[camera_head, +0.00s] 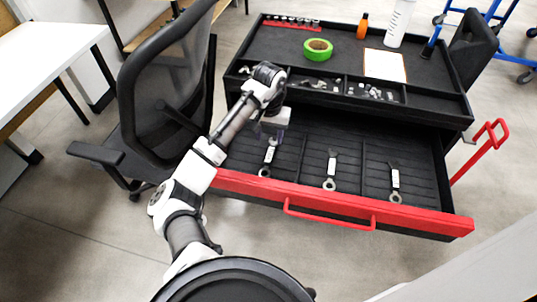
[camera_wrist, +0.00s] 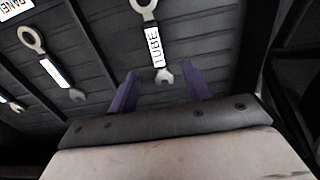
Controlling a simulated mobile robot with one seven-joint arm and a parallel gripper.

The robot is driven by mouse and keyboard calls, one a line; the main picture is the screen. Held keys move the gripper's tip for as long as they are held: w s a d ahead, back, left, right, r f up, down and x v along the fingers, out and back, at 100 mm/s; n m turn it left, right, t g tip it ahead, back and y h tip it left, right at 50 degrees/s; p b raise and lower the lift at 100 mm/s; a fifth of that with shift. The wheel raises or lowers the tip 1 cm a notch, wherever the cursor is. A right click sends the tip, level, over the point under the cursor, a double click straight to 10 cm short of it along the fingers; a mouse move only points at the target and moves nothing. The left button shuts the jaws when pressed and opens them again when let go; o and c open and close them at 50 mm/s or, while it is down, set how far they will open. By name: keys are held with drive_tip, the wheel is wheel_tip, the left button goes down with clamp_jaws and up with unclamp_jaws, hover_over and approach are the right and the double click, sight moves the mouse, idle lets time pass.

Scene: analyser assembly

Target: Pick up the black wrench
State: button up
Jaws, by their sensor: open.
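Three wrenches with white labels lie in the open drawer: a left one (camera_head: 267,160), a middle one (camera_head: 330,171) and a right one (camera_head: 395,182). All look grey or metallic, the middle and right ones with darker upper ends; I cannot tell which is the black wrench. My gripper (camera_head: 269,132) is over the left wrench. In the wrist view my purple fingers (camera_wrist: 161,80) are open and apart, with the open-jaw end of the wrench labelled "TUBE" (camera_wrist: 153,42) showing between them. Another wrench (camera_wrist: 50,62) lies left of it. Nothing is held.
The black drawer has a red front (camera_head: 250,187) with a red handle (camera_head: 330,218), and low dividers. Above it, the cart top (camera_head: 270,48) holds green tape (camera_head: 318,50), an orange bottle (camera_head: 362,27) and a white bottle (camera_head: 398,22). An office chair (camera_head: 165,80) stands close left of my arm.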

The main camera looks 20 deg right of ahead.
sight(270, 153)
drive_tip(key=shift+s+f+p, duration=0.15)
drive_tip(key=shift+f+p, duration=0.25)
drive_tip(key=shift+f, duration=1.35)
drive_tip(key=shift+s+f+p, duration=0.15)
drive_tip(key=shift+f+p, duration=0.2)
drive_tip(key=shift+f, duration=1.35)
drive_tip(key=shift+d, duration=0.1)
clamp_jaws()
